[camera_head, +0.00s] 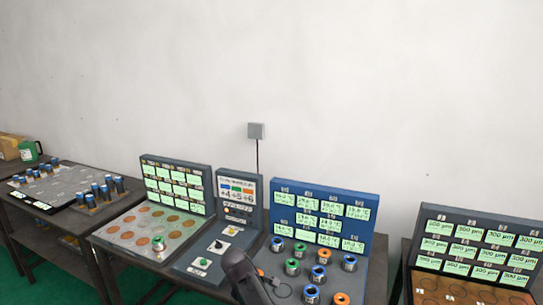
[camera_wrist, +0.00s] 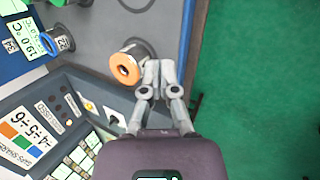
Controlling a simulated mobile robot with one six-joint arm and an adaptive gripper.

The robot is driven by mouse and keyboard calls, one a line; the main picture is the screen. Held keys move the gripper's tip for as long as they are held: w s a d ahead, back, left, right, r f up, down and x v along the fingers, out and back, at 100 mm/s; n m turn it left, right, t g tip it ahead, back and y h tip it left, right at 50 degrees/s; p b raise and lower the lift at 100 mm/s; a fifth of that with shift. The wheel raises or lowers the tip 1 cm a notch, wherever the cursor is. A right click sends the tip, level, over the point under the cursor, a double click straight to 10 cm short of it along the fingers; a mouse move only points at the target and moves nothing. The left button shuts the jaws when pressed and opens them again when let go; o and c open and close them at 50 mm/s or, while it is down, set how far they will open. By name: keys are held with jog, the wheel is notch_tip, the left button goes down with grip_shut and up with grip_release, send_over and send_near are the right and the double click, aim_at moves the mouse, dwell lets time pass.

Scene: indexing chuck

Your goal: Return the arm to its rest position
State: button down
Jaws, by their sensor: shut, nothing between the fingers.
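My gripper (camera_wrist: 158,72) shows in the wrist view with its two grey fingers together and nothing between them. Its tips are close beside an orange-ringed metal cylinder (camera_wrist: 123,68); I cannot tell the exact gap. In the head view a dark part of my arm (camera_head: 241,273) rises at the bottom centre, in front of the middle bench. The fingers cannot be made out clearly there.
A grey control panel (camera_head: 240,195) and a blue display board (camera_head: 322,213) stand behind several ringed cylinders (camera_head: 293,267). Left is a plate with copper discs (camera_head: 128,236); right, another display bench (camera_head: 478,245). Green floor (camera_wrist: 255,90) is clear in the wrist view.

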jog(key=s+d+f+m+g+y, duration=0.1)
jog(key=s+d+m+g, duration=0.1)
jog(key=s+d+m, duration=0.5)
jog(key=s+d+f+m+g+y, duration=0.1)
jog(key=s+d+m, duration=0.6)
jog(key=d, duration=0.7)
jog(key=shift+s+d+g+y, duration=0.25)
jog(key=shift+d+g+y, duration=0.1)
jog(key=shift+g+y, duration=0.35)
jog(key=shift+f, duration=0.1)
dwell(0.6)
